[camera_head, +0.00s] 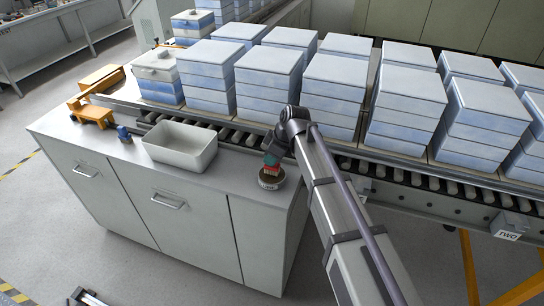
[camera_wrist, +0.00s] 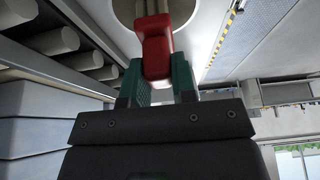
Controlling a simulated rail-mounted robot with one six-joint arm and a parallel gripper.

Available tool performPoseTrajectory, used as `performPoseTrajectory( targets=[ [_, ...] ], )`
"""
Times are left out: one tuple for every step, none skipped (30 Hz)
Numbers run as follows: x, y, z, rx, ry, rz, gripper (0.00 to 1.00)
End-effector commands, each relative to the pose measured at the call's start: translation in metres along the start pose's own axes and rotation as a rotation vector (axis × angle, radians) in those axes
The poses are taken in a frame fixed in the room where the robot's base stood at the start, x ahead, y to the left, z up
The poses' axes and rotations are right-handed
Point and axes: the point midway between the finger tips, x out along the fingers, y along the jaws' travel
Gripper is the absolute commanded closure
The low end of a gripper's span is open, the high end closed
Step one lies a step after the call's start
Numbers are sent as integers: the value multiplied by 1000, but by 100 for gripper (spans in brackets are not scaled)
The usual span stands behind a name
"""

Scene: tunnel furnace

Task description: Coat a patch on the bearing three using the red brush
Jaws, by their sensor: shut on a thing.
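My gripper (camera_head: 272,160) is shut on the red brush (camera_wrist: 156,45), which sits between its two green fingers (camera_wrist: 158,80) in the wrist view. Tan bristles point away from the fingers, toward a pale round opening (camera_wrist: 188,12). In the head view a dark round pot (camera_head: 269,183) with a white label stands on the cabinet top directly below my gripper. The brush tip is at or just above the pot; I cannot tell whether it touches the contents. A plate marked TWO (camera_head: 507,235) is on the conveyor side at right. No bearing marked three can be made out.
A white open bin (camera_head: 181,146) stands left of the pot on the cabinet top (camera_head: 110,150). A blue tool (camera_head: 124,134) and an orange device (camera_head: 92,113) lie further left. Behind runs a roller conveyor (camera_head: 385,172) with stacked blue-white boxes (camera_head: 403,107).

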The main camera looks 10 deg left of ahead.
Motion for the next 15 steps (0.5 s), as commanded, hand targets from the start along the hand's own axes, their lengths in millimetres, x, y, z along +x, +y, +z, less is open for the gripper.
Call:
performPoseTrajectory(
  targets=[
    [0, 0, 0, 0, 0, 0, 94],
    [0, 0, 0, 0, 0, 0, 94],
    [0, 0, 0, 0, 0, 0, 94],
    [0, 0, 0, 0, 0, 0, 94],
    [1, 0, 0, 0, 0, 0, 94],
    [1, 0, 0, 0, 0, 0, 94],
    [1, 0, 0, 0, 0, 0, 94],
    [2, 0, 1, 0, 0, 0, 94],
    [2, 0, 1, 0, 0, 0, 94],
    [3, 0, 1, 0, 0, 0, 94],
    [3, 0, 1, 0, 0, 0, 94],
    [3, 0, 1, 0, 0, 0, 94],
    [4, 0, 2, 0, 0, 0, 94],
    [4, 0, 2, 0, 0, 0, 94],
    [4, 0, 2, 0, 0, 0, 94]
  ],
)
